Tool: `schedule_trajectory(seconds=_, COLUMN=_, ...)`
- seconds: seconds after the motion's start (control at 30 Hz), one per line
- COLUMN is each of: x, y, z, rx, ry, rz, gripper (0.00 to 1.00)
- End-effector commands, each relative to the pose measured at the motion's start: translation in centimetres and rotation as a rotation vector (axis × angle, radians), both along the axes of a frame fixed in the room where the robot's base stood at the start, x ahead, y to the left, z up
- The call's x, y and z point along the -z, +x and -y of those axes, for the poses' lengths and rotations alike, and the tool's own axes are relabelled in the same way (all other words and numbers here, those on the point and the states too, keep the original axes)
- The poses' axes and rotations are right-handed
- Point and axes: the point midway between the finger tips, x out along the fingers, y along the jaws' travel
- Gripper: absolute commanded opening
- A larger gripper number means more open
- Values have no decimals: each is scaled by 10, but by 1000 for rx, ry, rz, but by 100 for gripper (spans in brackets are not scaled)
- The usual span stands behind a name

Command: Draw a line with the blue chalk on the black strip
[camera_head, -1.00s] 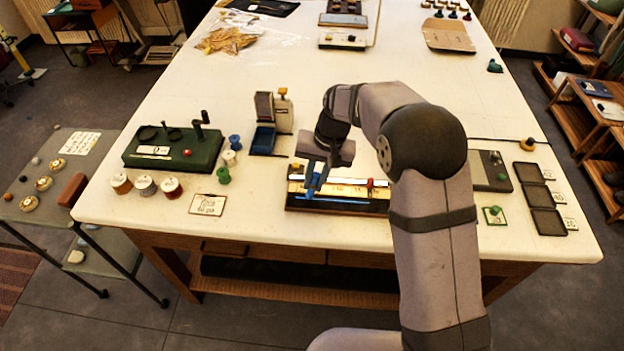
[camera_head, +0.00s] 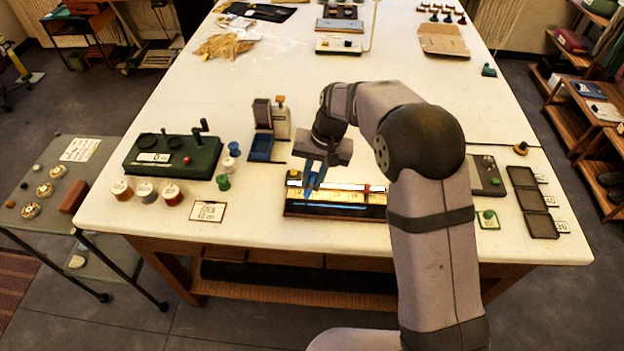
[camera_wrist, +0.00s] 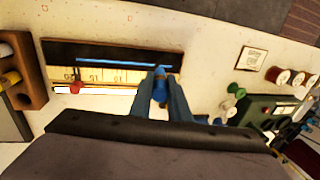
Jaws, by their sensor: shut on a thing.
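My gripper (camera_head: 310,183) is shut on the blue chalk (camera_wrist: 160,86), which shows between the fingers in the wrist view. The black strip (camera_wrist: 60,50) runs along the table-side edge of a shallow board (camera_head: 375,212). A bright blue line (camera_wrist: 110,63) lies along the strip and ends close to the chalk tip in the wrist view. In the head view the blue line (camera_head: 335,206) shows below and to the right of the fingers. Whether the tip touches the strip cannot be told. My arm hides part of the board's right end.
The board also has a pale ruled band (camera_wrist: 100,74) and a red knob (camera_wrist: 75,87). A wooden rack (camera_wrist: 25,60) stands beside the board.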

Motion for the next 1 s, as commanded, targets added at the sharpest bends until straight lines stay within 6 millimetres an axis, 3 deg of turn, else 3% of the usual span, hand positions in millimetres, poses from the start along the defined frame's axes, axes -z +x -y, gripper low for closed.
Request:
schedule_trajectory(seconds=0.5, x=-29, y=0, z=0, rx=0, ry=0, rz=1, gripper=0)
schedule_trajectory(seconds=1.0, x=-29, y=0, z=0, rx=0, ry=0, rz=1, gripper=0)
